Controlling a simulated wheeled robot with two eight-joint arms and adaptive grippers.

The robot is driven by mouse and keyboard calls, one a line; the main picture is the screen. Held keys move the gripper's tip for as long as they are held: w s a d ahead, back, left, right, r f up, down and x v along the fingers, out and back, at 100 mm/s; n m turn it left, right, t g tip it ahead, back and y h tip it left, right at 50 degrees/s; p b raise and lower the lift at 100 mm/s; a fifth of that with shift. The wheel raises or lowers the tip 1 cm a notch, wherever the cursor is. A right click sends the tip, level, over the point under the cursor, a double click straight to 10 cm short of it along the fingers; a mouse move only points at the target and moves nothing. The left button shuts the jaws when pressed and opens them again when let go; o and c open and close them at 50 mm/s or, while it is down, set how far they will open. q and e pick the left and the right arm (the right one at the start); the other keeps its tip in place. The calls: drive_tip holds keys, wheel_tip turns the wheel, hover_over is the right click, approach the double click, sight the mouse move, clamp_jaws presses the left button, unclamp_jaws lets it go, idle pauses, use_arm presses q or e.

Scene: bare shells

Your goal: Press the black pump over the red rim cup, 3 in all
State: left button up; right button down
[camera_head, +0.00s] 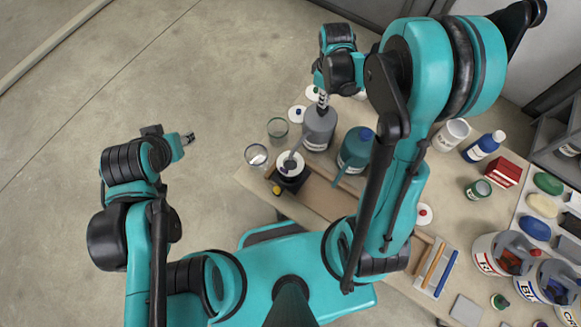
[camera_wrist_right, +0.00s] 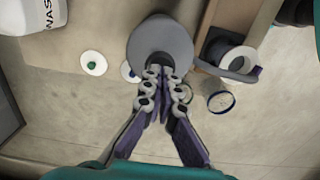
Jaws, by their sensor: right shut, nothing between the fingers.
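A grey pump bottle (camera_head: 318,128) stands at the table's far left corner. Its spout reaches over a white cup (camera_head: 290,165) on a dark stand; I cannot make out a red rim. My right gripper (camera_head: 323,99) is shut and empty, pointing down at the top of this bottle. In the right wrist view its fingertips (camera_wrist_right: 161,74) overlap the round grey bottle (camera_wrist_right: 160,40); I cannot tell whether they touch. The white cup (camera_wrist_right: 238,60) shows beside it. A teal pump bottle (camera_head: 355,150) stands to the right. My left gripper (camera_head: 188,138) is away from the table, its jaws unclear.
Two clear glasses (camera_head: 277,129) (camera_head: 256,156) are near the white cup. White discs (camera_head: 296,113) lie beside the grey bottle. A white mug (camera_head: 451,134), a blue-capped bottle (camera_head: 483,147), a red box (camera_head: 503,172) and labelled tubs (camera_head: 500,252) occupy the right side.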

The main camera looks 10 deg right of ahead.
drive_tip(key=shift+f+b, duration=1.25)
drive_tip(key=shift+f, duration=0.2)
drive_tip(key=shift+r, duration=0.15)
drive_tip(key=shift+r+p, duration=1.2)
drive_tip(key=shift+r, duration=0.45)
drive_tip(key=shift+f, duration=0.15)
